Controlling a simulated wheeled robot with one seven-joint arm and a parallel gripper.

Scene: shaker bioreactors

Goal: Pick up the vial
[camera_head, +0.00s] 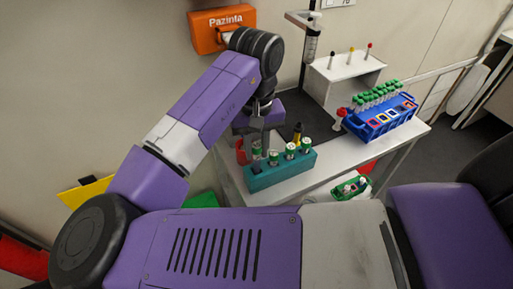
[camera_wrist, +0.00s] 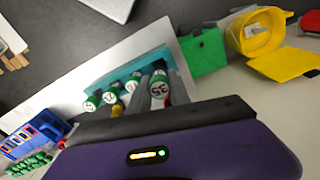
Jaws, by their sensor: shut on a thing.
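A teal rack (camera_head: 280,178) stands at the near edge of the white table and holds several green-capped vials in a row. My gripper (camera_head: 257,147) points down over the left end of the rack. It is shut on the end vial, labelled 35 (camera_wrist: 159,90), with one finger on each side. This vial stands at the end of the row in the wrist view; whether its base is still in the rack is hidden. The other vials (camera_wrist: 111,95) sit beside it in the teal rack (camera_wrist: 155,55), apart from the fingers.
A blue rack (camera_head: 385,125) with several green-capped tubes stands to the right on the white table (camera_head: 345,152). A small white stand (camera_head: 345,75) with pipettes is behind. A yellow-and-black item (camera_head: 298,131) is just behind the teal rack. A green box (camera_wrist: 203,52) and yellow bin (camera_wrist: 258,32) show in the wrist view.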

